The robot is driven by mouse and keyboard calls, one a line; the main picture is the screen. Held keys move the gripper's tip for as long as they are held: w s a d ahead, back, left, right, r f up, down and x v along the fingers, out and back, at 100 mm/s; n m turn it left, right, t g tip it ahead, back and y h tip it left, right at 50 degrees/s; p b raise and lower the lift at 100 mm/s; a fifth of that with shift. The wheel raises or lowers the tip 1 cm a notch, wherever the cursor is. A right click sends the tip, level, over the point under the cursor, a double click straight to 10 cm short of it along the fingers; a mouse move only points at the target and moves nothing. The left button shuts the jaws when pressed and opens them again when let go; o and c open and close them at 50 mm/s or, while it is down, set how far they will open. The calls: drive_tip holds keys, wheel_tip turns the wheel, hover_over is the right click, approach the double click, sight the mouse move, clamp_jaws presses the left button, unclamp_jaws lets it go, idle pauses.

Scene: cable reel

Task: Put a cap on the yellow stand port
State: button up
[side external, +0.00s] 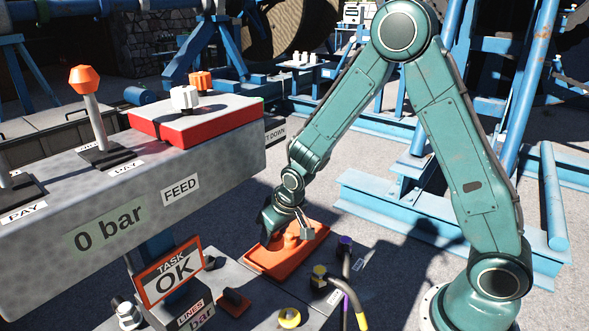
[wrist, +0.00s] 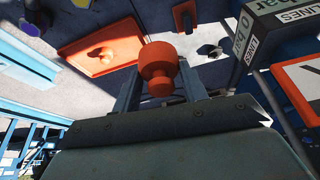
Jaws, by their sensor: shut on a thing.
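My gripper (side external: 290,222) is above the orange tray (side external: 262,262) in the side view. In the wrist view my gripper (wrist: 160,88) is shut on an orange cap (wrist: 158,62), held between its two fingers. The yellow stand port (side external: 319,271) is on the grey stand, right of and nearer than the tray, apart from my gripper. A bit of yellow (wrist: 79,4), probably that port, shows at the top edge of the wrist view.
A purple-topped port (side external: 345,243) stands just behind the yellow one. A yellow-striped hose (side external: 352,298) and a yellow ring (side external: 289,318) are near the front. The control panel (side external: 165,190) fills the left, with a "TASK OK" sign (side external: 170,272) below it.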

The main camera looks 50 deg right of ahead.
sight(290, 314)
drive_tip(key=s+a+f+m+h, duration=0.1)
drive_tip(key=s+f, duration=0.5)
drive_tip(key=f, duration=0.6)
drive_tip(key=shift+a+m+h, duration=0.3)
drive_tip(key=shift+a+m, duration=0.25)
drive_tip(key=shift+m, duration=0.75)
drive_tip(key=shift+f, duration=0.1)
drive_tip(key=shift+c, duration=0.2)
drive_tip(key=shift+f, duration=4.25)
drive_tip(key=shift+f, duration=0.3)
drive_tip(key=o, duration=1.2)
drive_tip(key=shift+v, duration=6.9)
